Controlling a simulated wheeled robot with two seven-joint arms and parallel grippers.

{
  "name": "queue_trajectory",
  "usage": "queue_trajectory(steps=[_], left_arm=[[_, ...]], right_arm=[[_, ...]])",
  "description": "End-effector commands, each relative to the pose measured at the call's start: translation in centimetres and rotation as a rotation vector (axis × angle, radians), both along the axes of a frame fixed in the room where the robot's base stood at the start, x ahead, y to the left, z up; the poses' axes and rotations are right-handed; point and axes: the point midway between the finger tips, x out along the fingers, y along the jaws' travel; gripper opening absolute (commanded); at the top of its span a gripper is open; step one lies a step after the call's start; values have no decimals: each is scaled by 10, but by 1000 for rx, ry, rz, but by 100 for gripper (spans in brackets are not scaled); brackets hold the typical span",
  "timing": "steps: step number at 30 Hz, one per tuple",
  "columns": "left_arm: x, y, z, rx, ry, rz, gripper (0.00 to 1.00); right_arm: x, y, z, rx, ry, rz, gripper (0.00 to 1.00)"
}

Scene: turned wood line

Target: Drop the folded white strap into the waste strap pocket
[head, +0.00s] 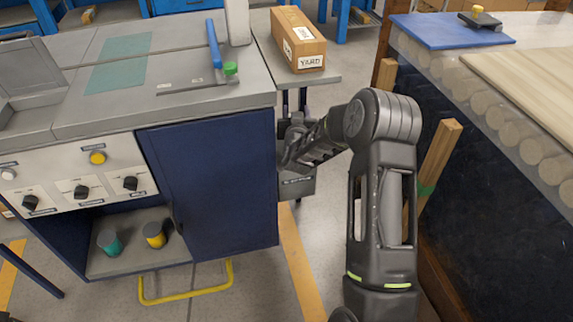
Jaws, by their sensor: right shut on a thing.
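My right arm reaches forward from the bottom, and my right gripper (290,150) is at the right side of the blue cabinet, over a grey bin with a label on its front (297,188). The bin looks like the waste strap pocket, but its label is too small to read. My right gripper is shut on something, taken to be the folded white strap. The strap itself cannot be made out, as the dark gripper and wrist cover that spot. My left gripper is not in view.
The blue cabinet (210,180) with its grey worktop stands close on the left of the gripper. A cardboard box (298,40) sits on a side shelf beyond the bin. A wooden post (438,155) and a bench with stacked round wood stand at right.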

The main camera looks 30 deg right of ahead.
Motion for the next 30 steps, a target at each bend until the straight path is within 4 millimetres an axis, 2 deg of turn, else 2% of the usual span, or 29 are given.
queue_trajectory(steps=[11, 24, 30], left_arm=[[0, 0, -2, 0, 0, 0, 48], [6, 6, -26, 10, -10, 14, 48], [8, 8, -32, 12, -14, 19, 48]], right_arm=[[0, 0, -3, 1, 1, 0, 9], [0, 0, -47, 1, 0, -1, 9], [0, 0, -60, 1, -1, 0, 9]])
